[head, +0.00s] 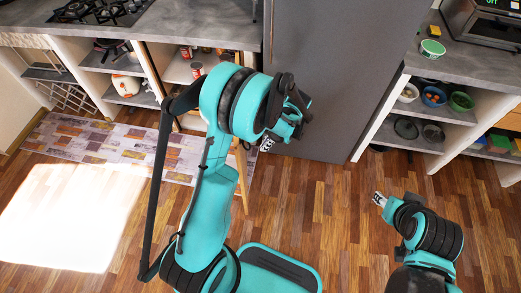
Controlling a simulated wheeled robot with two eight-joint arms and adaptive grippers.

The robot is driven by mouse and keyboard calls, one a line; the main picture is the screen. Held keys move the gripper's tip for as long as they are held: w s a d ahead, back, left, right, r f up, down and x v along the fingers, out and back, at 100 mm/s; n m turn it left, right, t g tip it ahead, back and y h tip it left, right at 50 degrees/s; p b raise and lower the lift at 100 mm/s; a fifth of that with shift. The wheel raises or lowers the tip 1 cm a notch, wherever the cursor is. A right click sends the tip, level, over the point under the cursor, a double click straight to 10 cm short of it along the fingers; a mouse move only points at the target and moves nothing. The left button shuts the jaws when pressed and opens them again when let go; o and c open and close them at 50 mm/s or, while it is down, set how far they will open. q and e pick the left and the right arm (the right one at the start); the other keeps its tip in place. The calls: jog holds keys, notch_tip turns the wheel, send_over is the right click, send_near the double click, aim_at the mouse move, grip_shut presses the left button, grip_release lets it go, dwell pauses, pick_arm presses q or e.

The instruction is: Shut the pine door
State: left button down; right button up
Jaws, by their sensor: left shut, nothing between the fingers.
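A narrow orange-brown wooden edge (154,70) stands at the front of the shelves left of my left arm and may be a door seen edge-on. My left arm hides much of the area beside it. My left gripper (267,145) is shut and empty, in front of the grey fridge's lower left side, apart from that edge. My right gripper (378,198) is over the floor at the right, far from the edge; its fingers are too small to read.
Open shelves (125,68) hold pots and cans at the left. A tall grey fridge (335,75) stands at the centre. Right shelves (455,115) hold bowls. A patterned rug (90,145) lies left; floor between my arms is clear.

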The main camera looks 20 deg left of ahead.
pick_arm(q)
jog(key=s+a+f+b, duration=0.3)
jog(key=a+f, duration=0.3)
jog(key=f, duration=0.2)
jog(key=shift+s+a+f+b, duration=0.15)
jog(key=shift+a+b, duration=0.15)
jog(key=shift+b, duration=0.25)
